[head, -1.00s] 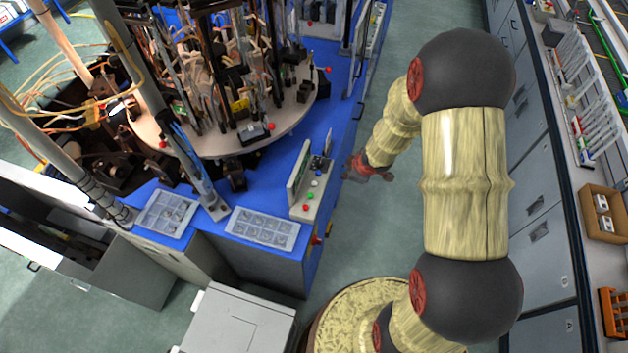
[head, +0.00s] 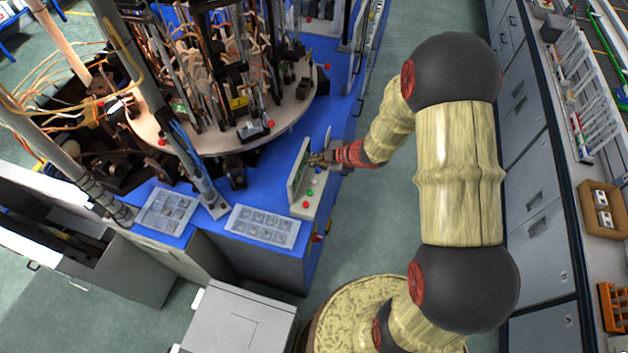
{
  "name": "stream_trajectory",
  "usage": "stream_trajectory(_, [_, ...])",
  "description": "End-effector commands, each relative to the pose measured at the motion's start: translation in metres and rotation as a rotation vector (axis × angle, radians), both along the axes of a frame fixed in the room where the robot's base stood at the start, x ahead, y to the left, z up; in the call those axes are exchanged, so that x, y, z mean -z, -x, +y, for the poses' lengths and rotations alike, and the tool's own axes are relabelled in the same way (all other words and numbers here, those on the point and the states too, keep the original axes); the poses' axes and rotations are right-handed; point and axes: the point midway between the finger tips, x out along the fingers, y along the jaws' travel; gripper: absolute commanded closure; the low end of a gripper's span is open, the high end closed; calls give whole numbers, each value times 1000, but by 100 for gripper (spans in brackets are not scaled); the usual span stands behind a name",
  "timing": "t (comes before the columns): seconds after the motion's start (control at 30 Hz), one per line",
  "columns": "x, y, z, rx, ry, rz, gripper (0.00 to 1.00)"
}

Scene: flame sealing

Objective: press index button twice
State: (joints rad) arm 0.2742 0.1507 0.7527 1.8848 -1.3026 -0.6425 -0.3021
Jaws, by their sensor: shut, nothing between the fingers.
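The control box (head: 300,205) stands on the blue machine top near its right edge, with an upright panel (head: 297,172) on its left side. A green button (head: 309,192) and a red button (head: 306,204) show on its near end, with a pale button (head: 313,181) just beyond them. My gripper (head: 313,160) is shut and empty. It reaches in from the right over the far part of the box. It hides what lies under its fingertips, and I cannot tell whether it touches a button. No label is readable, so I cannot tell which button is the index button.
The round turntable (head: 215,146) crowded with rods and fittings stands behind and left of the box. Flat segmented trays (head: 262,227) lie on the blue top (head: 290,258). The floor aisle to the right is clear up to the grey cabinets (head: 535,235).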

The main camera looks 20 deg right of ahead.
Motion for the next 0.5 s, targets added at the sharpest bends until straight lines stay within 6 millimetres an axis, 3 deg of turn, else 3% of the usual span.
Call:
stream_trajectory(0.27, [19,0,0,1,1,0,100])
stream_trajectory(0.5, [49,0,0,1,1,0,100])
